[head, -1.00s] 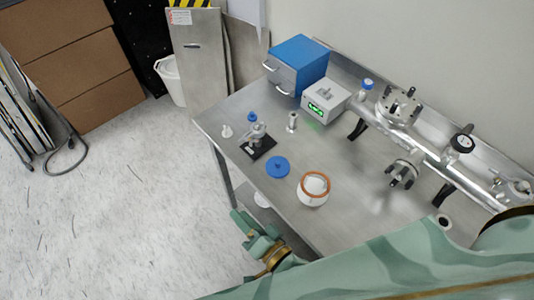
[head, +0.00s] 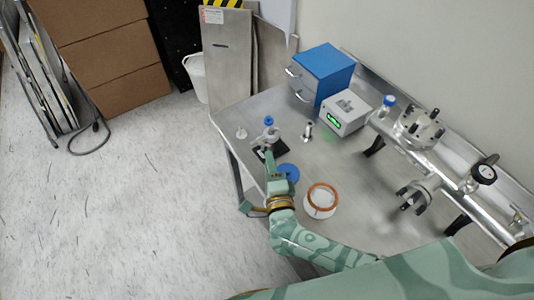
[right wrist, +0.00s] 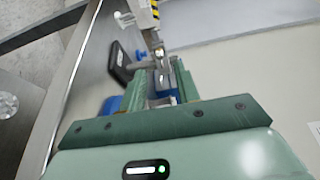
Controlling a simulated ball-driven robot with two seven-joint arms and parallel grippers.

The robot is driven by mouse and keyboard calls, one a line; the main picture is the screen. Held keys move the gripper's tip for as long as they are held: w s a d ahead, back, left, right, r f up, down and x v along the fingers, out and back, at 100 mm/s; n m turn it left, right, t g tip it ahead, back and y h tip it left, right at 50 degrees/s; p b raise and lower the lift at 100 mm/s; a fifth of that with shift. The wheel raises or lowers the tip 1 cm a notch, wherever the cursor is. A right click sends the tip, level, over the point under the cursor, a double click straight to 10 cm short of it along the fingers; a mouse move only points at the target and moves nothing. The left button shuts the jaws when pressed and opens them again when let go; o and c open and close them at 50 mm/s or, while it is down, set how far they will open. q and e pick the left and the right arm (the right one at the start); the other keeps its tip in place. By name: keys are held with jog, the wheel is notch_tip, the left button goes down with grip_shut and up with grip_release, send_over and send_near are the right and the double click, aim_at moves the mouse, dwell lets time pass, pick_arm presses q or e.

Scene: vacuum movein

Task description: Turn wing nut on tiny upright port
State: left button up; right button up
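A tiny upright metal port (head: 269,134) stands on a small black base (head: 257,152) near the left edge of the steel table. Its wing nut is too small to make out. My right gripper (head: 268,157) is low in front of the port, close to the base; contact cannot be told. My left gripper is out of view.
The steel table (head: 350,180) carries a blue disc (head: 289,171), an orange-rimmed white ring (head: 320,203), a small metal fitting (head: 307,131), a blue box (head: 322,70) and a grey box with a green display (head: 344,112). A metal tube with flanges (head: 430,160) runs along the right.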

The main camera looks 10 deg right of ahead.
aim_at(265, 147)
jog(key=shift+w+d, duration=0.1)
jog(key=shift+w, duration=1.8)
grip_shut()
